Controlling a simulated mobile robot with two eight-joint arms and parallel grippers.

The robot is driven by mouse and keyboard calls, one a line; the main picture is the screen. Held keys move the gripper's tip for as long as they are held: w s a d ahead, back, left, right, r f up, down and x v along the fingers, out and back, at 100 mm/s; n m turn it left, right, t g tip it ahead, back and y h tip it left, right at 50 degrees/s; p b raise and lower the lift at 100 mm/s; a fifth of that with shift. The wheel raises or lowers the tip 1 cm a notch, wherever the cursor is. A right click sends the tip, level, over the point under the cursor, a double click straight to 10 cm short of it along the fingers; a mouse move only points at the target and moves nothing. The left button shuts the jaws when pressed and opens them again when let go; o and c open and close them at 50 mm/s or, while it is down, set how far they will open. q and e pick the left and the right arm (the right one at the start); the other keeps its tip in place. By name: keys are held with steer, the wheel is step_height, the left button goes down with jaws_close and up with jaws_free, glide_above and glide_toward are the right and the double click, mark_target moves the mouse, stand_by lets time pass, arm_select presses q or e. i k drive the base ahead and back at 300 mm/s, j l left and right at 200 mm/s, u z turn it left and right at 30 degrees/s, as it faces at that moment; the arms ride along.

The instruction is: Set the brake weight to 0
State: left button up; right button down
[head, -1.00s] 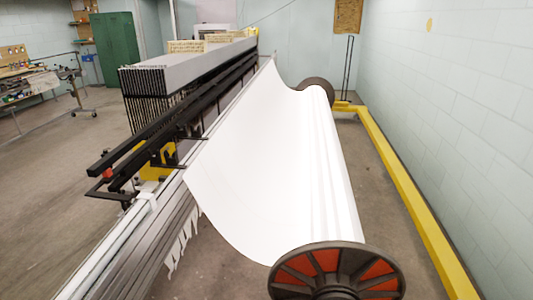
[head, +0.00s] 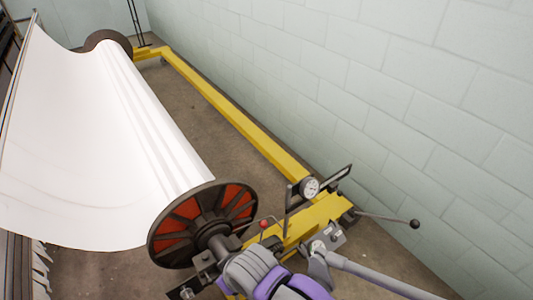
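A round white dial (head: 310,188) stands on the yellow frame (head: 318,213) to the right of the beam's end disc; its reading is too small to make out. A dark slanted bar (head: 337,180) is beside it. A thin lever with a black ball (head: 415,223) reaches right, and a red knob (head: 264,224) sits left of the dial. I cannot tell which part is the brake weight. A grey and purple arm link of mine covers the lower middle and hides part of the brake end. Neither gripper can be made out.
The large warp beam (head: 140,110), wrapped in white sheet, fills the left, with a brown and red end disc (head: 203,222). A yellow rail (head: 225,105) runs back along the block wall (head: 400,90). Bare floor (head: 195,115) lies between beam and rail.

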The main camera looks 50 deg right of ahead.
mark_target(332, 188)
steer(key=z, duration=2.45)
